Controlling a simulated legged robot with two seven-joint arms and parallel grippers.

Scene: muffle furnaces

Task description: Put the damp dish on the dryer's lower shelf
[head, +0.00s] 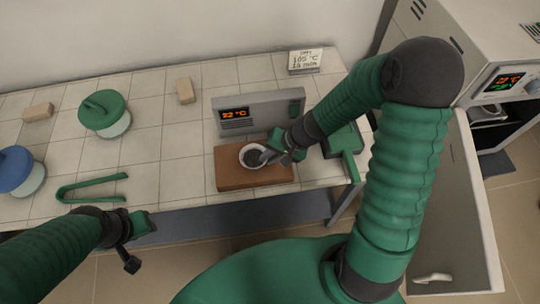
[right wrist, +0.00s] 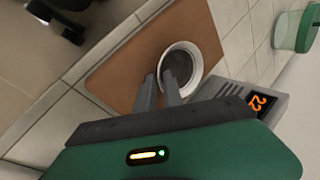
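The dish (head: 253,155) is a small white bowl with dark grey contents, on a brown board (head: 228,178). In the right wrist view the dish (right wrist: 181,64) stands on the same board. My right gripper (head: 270,155) is at the dish's right side; its narrowly spaced fingers straddle the near rim and look shut on it. The dryer (head: 482,62) is the white cabinet at right, with a lit display and its door (head: 455,220) open. Its dark inside is partly visible, with a pale item on a shelf. My left gripper (head: 140,224) is empty at the table's front edge; its opening is unclear.
A grey instrument (head: 245,108) stands behind the board. Green tongs (head: 92,187), a green-lidded jar (head: 105,114), a blue-lidded jar (head: 18,172) and tan blocks (head: 185,91) are on the tiled table. A card (head: 305,61) reads 105 °C. My right arm crosses before the dryer.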

